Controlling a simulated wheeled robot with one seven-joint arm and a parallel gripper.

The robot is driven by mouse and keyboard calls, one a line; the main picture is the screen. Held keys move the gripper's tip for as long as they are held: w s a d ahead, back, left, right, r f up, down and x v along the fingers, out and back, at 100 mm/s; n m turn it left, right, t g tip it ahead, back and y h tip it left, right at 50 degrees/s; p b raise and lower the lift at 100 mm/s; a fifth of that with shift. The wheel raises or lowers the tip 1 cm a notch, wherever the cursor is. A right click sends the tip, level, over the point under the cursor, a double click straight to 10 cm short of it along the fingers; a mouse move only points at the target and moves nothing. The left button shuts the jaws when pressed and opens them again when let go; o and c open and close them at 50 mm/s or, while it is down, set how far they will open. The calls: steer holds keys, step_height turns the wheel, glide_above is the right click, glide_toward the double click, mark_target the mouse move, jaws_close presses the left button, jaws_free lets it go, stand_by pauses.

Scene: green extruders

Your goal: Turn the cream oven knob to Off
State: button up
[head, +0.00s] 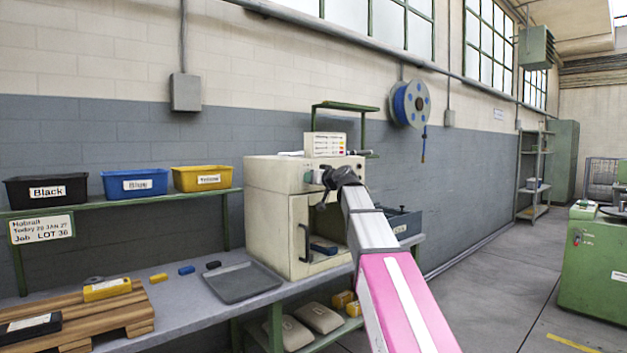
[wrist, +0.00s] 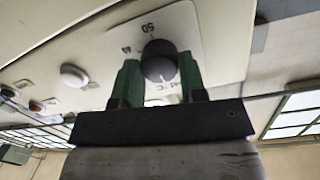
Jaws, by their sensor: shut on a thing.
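The cream oven (head: 275,210) stands on the grey bench, with a dark window or opening and a handle on its front. Its dark round knob (wrist: 158,58) sits on a pale dial plate (wrist: 200,25); a mark like "50" shows above it, and other marks are too small to read. My gripper (wrist: 160,74) has its green fingers on both sides of the knob and is shut on it. In the head view my gripper (head: 328,182) is at the upper right of the oven front, where my arm hides the knob. The knob's pointer setting cannot be told.
A pale round button (wrist: 73,75) sits left of the knob on the panel. A grey tray (head: 240,282) lies left of the oven. Black (head: 45,190), blue (head: 135,183) and yellow (head: 202,178) bins stand on the shelf.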

stand_by(0.3)
steer(key=o, duration=0.9)
steer(key=v, duration=1)
steer(key=shift+s+d, duration=0.2)
steer(key=shift+s, duration=0.15)
